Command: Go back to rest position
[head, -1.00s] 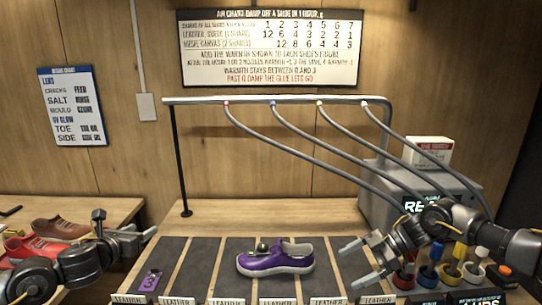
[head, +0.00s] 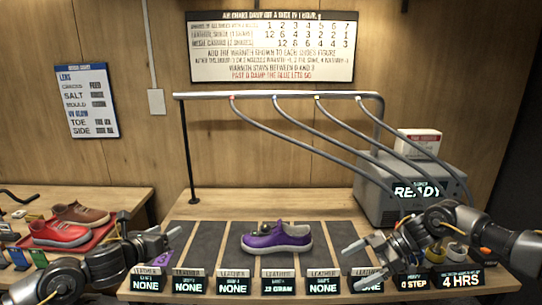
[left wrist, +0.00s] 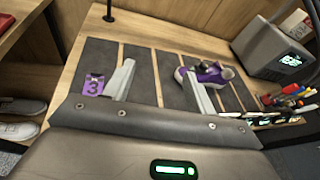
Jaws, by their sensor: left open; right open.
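My left gripper (head: 150,238) is at the front left of the bench, in front of the dark mats. In the left wrist view its two fingers (left wrist: 158,88) are spread apart with nothing between them. My right gripper (head: 362,252) is open and empty over the front right of the bench. A purple sneaker (head: 278,238) sits on a dark mat in the middle, apart from both grippers. A purple tag marked 3 (left wrist: 94,86) lies on the left mat; in the head view my left gripper partly hides it.
Small label stands (head: 233,282) line the bench's front edge. A grey machine reading READY (head: 410,190) stands at the right, with hoses running to a metal rail (head: 280,96). Red and brown shoes (head: 62,233) are on the left table. Colored-handled tools are at the front right.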

